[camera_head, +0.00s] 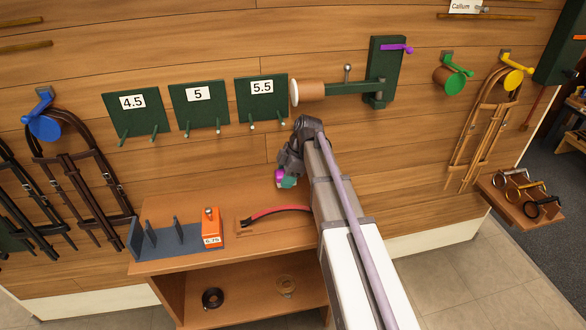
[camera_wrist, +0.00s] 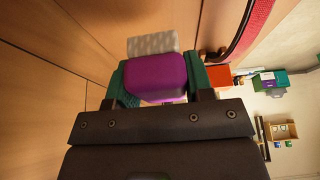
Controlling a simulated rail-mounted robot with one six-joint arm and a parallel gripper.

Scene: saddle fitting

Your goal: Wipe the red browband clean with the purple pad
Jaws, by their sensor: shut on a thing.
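My gripper (camera_head: 287,181) is shut on the purple pad (camera_wrist: 157,76), with one green finger on each side of it. A pale, textured piece (camera_wrist: 152,43) shows just beyond the pad in the wrist view; I cannot tell if it is part of it. In the head view the purple pad (camera_head: 279,175) is small and partly hidden by the gripper. The red browband (camera_head: 280,211) lies curved on the wooden bench, its right end hidden behind my arm. The pad is held above it, apart from it. The browband also shows at the upper right of the wrist view (camera_wrist: 258,22).
Green numbered boards (camera_head: 199,107) and a brown roller on a green bracket (camera_head: 345,88) project from the wall above.

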